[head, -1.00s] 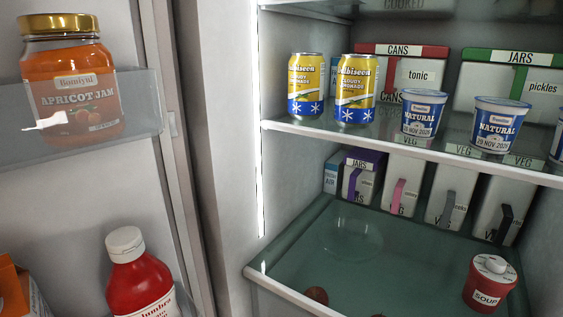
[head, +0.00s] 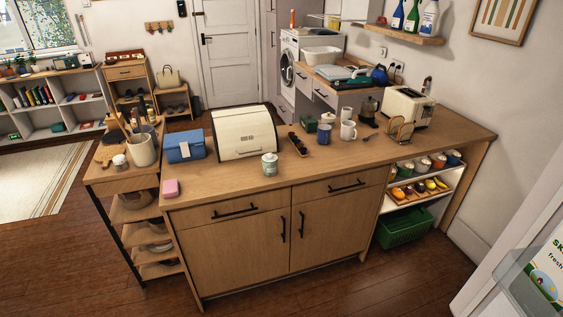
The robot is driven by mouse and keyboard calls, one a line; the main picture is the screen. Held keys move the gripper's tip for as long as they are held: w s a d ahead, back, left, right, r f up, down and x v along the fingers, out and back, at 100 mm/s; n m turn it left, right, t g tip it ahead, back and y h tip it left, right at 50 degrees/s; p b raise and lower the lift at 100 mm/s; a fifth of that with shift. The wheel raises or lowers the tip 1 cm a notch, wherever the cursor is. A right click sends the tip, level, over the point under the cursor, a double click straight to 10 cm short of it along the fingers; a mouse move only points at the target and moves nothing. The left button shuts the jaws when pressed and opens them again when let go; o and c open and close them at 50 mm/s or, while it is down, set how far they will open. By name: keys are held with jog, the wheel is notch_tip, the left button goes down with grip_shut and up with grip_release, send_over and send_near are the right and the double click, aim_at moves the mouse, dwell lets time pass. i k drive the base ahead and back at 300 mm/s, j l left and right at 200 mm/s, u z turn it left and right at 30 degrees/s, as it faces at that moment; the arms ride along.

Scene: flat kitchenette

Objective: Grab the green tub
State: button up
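A green crate-like tub (head: 403,229) stands low under the right end of the counter, below an open shelf. It looks empty from here, though its inside is only partly seen. A small pale green canister (head: 270,165) with a lid stands on the counter near the front edge, in front of the bread bin. A small dark green box (head: 309,124) sits farther back on the counter. I cannot tell which of these the task means. My gripper is not in view.
The wooden counter (head: 225,185) holds a cream bread bin (head: 245,133), a blue box (head: 185,147), a pink block (head: 171,188), mugs and a toaster (head: 404,107). Shelf jars and fruit sit above the green crate. An open fridge door (head: 530,262) edges in at right. Floor in front is clear.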

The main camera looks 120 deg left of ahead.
aim_at(270, 167)
jog(key=u, duration=3.9)
jog(key=i+j, duration=0.25)
jog(key=i, duration=0.25)
jog(key=i+j, duration=0.25)
jog(key=i, duration=0.25)
jog(key=i+j, duration=0.25)
jog(key=i, duration=0.25)
jog(key=i+j, duration=0.2)
jog(key=i, duration=0.35)
jog(key=z, duration=0.05)
